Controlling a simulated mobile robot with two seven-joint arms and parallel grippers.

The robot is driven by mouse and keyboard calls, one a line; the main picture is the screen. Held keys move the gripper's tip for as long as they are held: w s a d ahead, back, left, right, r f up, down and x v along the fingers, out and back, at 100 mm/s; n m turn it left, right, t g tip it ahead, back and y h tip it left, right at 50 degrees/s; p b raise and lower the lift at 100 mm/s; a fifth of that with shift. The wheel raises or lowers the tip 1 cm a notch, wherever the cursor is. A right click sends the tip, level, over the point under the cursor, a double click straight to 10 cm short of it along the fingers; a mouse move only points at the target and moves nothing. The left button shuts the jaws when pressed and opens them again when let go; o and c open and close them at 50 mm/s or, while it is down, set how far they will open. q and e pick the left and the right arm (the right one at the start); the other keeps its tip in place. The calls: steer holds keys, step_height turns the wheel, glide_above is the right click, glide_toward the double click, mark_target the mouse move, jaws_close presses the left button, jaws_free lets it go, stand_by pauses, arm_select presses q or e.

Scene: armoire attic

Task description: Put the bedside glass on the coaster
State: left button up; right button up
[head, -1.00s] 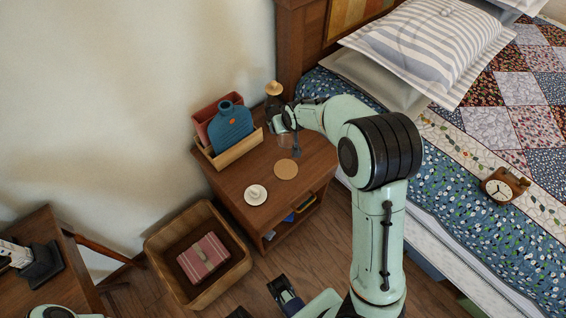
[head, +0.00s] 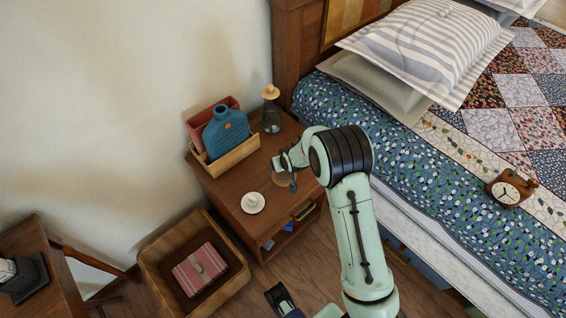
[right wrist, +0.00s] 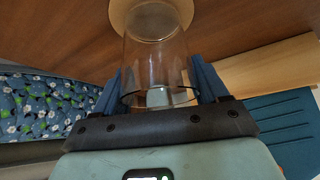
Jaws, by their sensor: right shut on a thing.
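The clear bedside glass (right wrist: 155,65) is between the fingers of my right gripper (right wrist: 157,88) in the right wrist view. The gripper is shut on it. The far end of the glass overlaps the round tan coaster (right wrist: 124,12); I cannot tell whether it touches. The glass is hard to make out there.
A wooden caddy (head: 235,155) with a blue bottle (head: 226,130) stands behind left of the coaster. A dark carafe with a tan stopper (head: 271,92) stands at the back. The bed (head: 420,165) borders the right.

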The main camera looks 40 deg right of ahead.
steer(key=shift+f, duration=0.1)
steer(key=o, duration=1.2)
steer(key=shift+r, duration=0.3)
steer(key=p+v, duration=0.4)
steer(key=v, duration=0.8)
steer(key=shift+f, duration=0.1)
steer(key=shift+f, duration=0.1)
